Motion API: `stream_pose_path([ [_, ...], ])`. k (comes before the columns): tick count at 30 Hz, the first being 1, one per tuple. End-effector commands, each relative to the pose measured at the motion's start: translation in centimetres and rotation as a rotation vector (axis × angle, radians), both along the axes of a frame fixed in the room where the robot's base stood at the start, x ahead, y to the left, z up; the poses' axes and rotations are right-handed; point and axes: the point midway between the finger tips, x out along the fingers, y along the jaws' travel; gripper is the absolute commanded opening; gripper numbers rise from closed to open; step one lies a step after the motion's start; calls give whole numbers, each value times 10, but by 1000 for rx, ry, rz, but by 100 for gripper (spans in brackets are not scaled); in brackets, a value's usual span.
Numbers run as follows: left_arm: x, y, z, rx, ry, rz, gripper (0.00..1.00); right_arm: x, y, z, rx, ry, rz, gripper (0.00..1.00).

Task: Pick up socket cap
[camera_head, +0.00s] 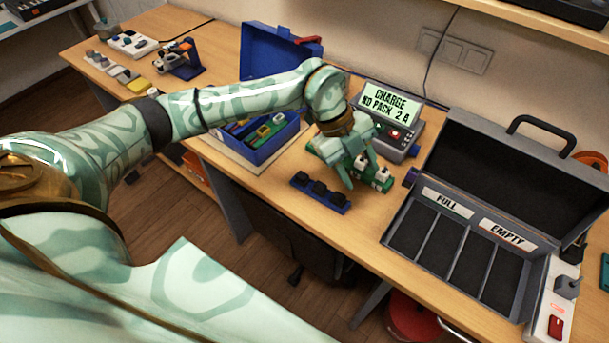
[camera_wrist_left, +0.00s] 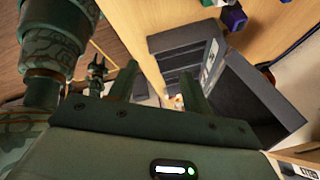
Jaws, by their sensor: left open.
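My left gripper (camera_head: 352,178) is over the bench, just above a green board (camera_head: 376,182) with white blocks on it. Its two fingers stand apart in the left wrist view (camera_wrist_left: 158,85), with nothing seen between them. A small blue rack (camera_head: 321,193) with several black, cap-like pieces lies just left of the gripper, near the bench's front edge. I cannot tell for certain which piece is the socket cap. The gripper hides part of the green board.
A meter with a lit display (camera_head: 391,101) stands behind the gripper. An open grey case (camera_head: 440,223) with FULL and EMPTY labels is to the right. An open blue toolbox (camera_head: 262,150) with coloured parts is to the left. A strip of bench between rack and case is clear.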

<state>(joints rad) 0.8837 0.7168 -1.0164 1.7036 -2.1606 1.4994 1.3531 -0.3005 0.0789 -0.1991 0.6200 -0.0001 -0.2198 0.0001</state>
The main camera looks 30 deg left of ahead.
Motion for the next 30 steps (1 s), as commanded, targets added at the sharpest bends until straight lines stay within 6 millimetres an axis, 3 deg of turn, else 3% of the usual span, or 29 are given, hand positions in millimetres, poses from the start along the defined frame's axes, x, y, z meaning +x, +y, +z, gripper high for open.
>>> stream_pose_path([
  [1, 11, 37, 7, 148, 38, 94, 49, 1, 0, 2, -1, -1, 0, 36],
  [3, 18, 80, 14, 312, 91, 235, 49, 1, -1, 3, -1, -1, 0, 36],
  [6, 22, 120, 26, 455, 134, 397, 49, 1, -1, 4, -1, -3, 1, 36],
  [8, 23, 133, 30, 498, 147, 455, 49, 1, -1, 4, -1, -3, 1, 36],
  [11, 22, 140, 22, 525, 159, 490, 49, 1, -1, 3, -1, -1, 1, 36],
  [21, 21, 139, -57, 521, 161, 486, 49, 0, -1, -6, -1, 2, 2, 36],
  [30, 20, 142, -87, 521, 158, 485, 49, -1, -1, -9, -1, 3, 2, 36],
])
